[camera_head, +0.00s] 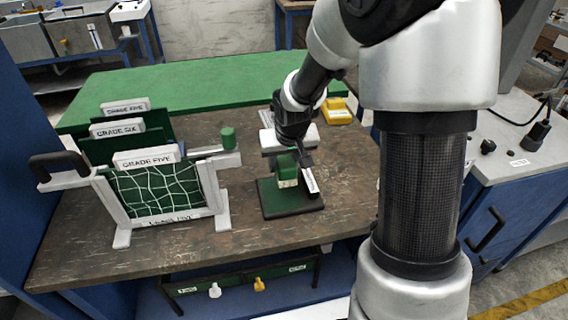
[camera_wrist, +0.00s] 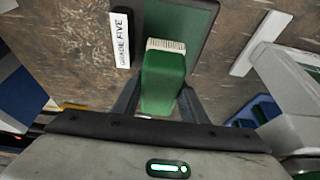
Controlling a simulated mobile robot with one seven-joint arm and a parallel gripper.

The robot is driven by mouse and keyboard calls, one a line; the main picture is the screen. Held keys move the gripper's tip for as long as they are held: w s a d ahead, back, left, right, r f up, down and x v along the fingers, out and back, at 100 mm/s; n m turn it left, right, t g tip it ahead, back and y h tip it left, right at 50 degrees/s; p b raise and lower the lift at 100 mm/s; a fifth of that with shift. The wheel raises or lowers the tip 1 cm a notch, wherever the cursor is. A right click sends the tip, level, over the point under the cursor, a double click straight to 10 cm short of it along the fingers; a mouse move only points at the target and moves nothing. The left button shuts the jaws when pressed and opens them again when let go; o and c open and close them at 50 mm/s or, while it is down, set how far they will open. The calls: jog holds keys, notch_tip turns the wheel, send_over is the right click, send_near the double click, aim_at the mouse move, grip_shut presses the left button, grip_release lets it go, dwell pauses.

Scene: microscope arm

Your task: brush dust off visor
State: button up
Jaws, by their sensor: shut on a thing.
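My gripper (camera_head: 288,152) is shut on a green brush (camera_head: 287,168) with pale bristles. In the wrist view the brush (camera_wrist: 164,82) sits between the two fingers, its bristle end pointing away from my gripper. A dark green panel (camera_head: 282,203), which looks like the visor, is at the middle of the bench, below the brush. Part of this panel also shows beyond the brush in the wrist view (camera_wrist: 203,28). A white "GRADE FIVE" label (camera_wrist: 122,40) is beside it. Whether the bristles touch the panel, and any dust on it, I cannot tell.
A white rack (camera_head: 212,190) with several labelled green panels (camera_head: 140,190) stands at the left. A small green cylinder (camera_head: 228,138) is at its right end. A yellow object (camera_head: 337,111) lies behind my gripper. The worn brown bench (camera_head: 190,262) is clear in front.

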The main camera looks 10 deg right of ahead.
aim_at(276, 175)
jog(key=f+b, duration=0.1)
jog(key=a+f+b, duration=0.1)
jog(key=b, duration=0.1)
jog(key=shift+a+f, duration=0.1)
jog(key=shift+f, duration=0.25)
jog(key=shift+a+f+b, duration=0.5)
jog(key=shift+f+b, duration=0.25)
jog(key=shift+b, duration=0.2)
jog(key=shift+f+b, duration=0.45)
jog(key=shift+s, duration=0.1)
jog(key=shift+s+r, duration=0.1)
jog(key=shift+s, duration=0.85)
jog(key=shift+s, duration=0.1)
